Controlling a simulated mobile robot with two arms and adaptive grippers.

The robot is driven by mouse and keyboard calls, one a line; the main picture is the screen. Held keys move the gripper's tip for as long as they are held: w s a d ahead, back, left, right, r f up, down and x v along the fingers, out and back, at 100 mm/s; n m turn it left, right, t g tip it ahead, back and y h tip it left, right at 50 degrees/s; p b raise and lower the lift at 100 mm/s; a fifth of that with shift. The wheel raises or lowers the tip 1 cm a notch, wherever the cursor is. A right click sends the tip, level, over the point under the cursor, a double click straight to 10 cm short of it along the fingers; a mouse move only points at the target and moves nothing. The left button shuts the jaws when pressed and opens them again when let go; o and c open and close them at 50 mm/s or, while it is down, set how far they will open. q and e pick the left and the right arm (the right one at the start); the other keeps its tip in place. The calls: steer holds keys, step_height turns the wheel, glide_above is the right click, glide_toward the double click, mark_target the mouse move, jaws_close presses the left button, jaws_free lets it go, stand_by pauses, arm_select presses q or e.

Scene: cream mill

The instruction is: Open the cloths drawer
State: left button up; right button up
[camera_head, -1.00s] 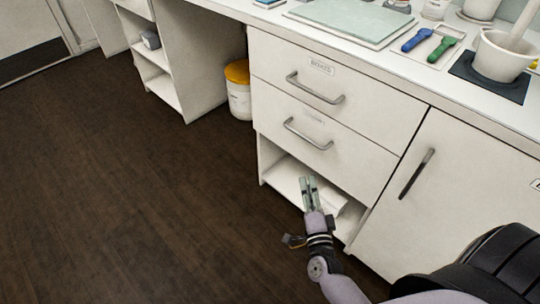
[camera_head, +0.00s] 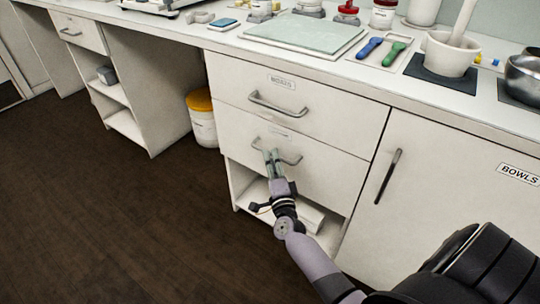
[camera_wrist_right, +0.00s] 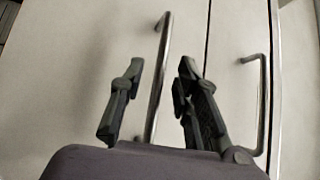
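The white cabinet has two stacked drawers. The upper drawer (camera_head: 320,105) carries a label I cannot read surely and a grey bar handle (camera_head: 284,105). The lower drawer (camera_head: 325,168) is shut; its label is too faint to read, so I cannot tell which drawer is for cloths. My right gripper (camera_head: 272,156) is at the lower drawer's handle (camera_head: 292,161), covering part of it. In the right wrist view, the open right gripper (camera_wrist_right: 155,95) has one finger on each side of a bar handle (camera_wrist_right: 160,75); contact is not visible. My left gripper is not in view.
An open shelf (camera_head: 252,190) lies below the drawers. A cupboard door (camera_head: 435,200) labelled BOWLS is to the right. A yellow-lidded tub (camera_head: 202,125) stands on the floor to the left. The counter above holds a board (camera_head: 305,35) and a mortar (camera_head: 448,55). The floor at left is clear.

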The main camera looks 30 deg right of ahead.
steer(key=shift+x, duration=1.65)
jaws_close()
